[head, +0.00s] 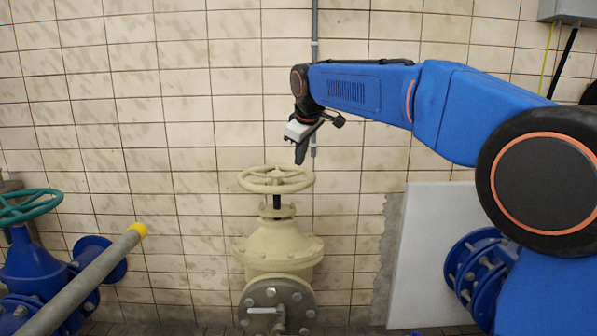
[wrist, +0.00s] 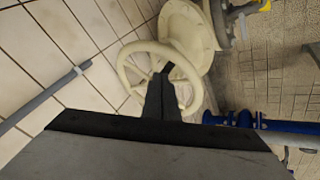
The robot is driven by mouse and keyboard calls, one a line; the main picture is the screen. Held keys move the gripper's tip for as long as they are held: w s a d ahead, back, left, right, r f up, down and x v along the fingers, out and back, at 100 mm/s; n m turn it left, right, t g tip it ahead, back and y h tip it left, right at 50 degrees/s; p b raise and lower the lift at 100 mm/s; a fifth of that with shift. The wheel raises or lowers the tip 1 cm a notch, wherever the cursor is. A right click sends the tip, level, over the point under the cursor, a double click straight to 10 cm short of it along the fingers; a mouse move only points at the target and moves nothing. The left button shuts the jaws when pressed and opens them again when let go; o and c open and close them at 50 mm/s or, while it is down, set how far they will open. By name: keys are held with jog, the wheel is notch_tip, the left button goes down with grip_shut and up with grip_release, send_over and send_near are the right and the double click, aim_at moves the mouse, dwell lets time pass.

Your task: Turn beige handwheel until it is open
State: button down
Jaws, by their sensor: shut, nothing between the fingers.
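The beige handwheel (head: 276,180) sits level on top of a beige valve (head: 278,246) in the middle of the head view. Its spoked ring also shows in the wrist view (wrist: 136,52), with the valve body (wrist: 188,30) behind it. My gripper (head: 300,157) hangs just above the right rear part of the wheel, fingers pointing down. In the wrist view the dark fingers (wrist: 163,82) are together and empty, and they cover part of the wheel's rim and spokes. I cannot tell whether the fingertips touch the wheel.
A blue valve with a teal handwheel (head: 30,207) and a grey pipe with a yellow end (head: 85,278) stand at the left. A white panel (head: 428,258) and a blue flange (head: 478,262) are at the right. A tiled wall with a vertical grey conduit (head: 315,25) is behind.

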jog(key=x, duration=0.9)
jog(key=shift+w+f, duration=0.2)
jog(key=shift+f, duration=0.1)
jog(key=shift+w+d+n, duration=0.25)
jog(key=shift+d+n, duration=0.05)
jog(key=shift+n, duration=0.1)
jog(key=shift+w+d+n+g+y, duration=0.3)
jog(key=shift+w+d+n+y, duration=0.45)
jog(key=shift+w+n, duration=0.35)
jog(key=shift+w+d, duration=0.25)
jog(key=shift+w, duration=0.6)
jog(key=shift+w+d, duration=0.3)
jog(key=shift+w, duration=0.55)
